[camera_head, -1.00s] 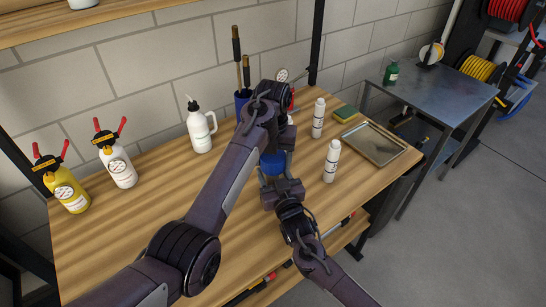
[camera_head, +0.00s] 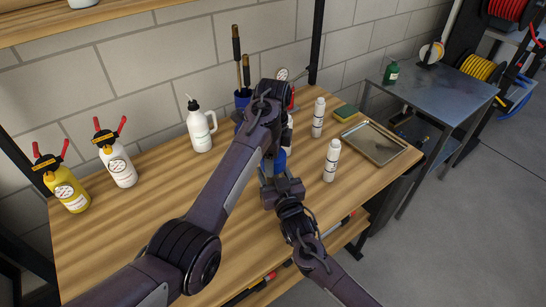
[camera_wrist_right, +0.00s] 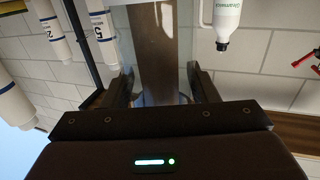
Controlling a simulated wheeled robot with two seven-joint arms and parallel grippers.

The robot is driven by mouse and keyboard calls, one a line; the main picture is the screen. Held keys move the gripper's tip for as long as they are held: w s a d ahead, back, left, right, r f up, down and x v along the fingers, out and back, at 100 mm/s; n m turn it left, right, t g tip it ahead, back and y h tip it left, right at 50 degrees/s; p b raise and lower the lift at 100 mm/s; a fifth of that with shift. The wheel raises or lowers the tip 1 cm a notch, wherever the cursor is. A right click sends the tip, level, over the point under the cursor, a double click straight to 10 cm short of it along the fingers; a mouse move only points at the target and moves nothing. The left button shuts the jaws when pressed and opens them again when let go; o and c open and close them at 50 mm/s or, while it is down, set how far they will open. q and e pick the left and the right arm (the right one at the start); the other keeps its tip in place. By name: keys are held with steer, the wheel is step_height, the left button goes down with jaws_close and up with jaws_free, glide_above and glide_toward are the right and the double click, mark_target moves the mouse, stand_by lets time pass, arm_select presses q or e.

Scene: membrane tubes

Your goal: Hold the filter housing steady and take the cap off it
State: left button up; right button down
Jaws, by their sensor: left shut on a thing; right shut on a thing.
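The filter housing (camera_head: 280,161) shows in the head view as a small blue part between my two grippers, mostly covered by them. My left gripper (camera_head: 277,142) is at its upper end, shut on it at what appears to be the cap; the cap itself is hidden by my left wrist. My right gripper (camera_head: 279,180) is low at the near side of the housing, shut on its body. In the right wrist view, the right fingers (camera_wrist_right: 163,90) stand either side of a clear-edged body. A broad dark brown shape shows behind it. Whether cap and body are apart cannot be told.
Two white bottles (camera_head: 331,160) (camera_head: 318,118) stand right of the grippers, before a metal tray (camera_head: 373,143) and a sponge (camera_head: 346,112). A white jug bottle (camera_head: 200,127), a yellow bottle (camera_head: 65,187) and a white bottle (camera_head: 116,162) stand left. The left front table is clear.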

arm_select(q)
steer(key=n, duration=0.5)
steer(key=shift+r, duration=0.1)
steer(key=n, duration=0.5)
steer(key=shift+w, duration=0.1)
steer(key=o, duration=1.1)
steer(key=shift+r, duration=0.1)
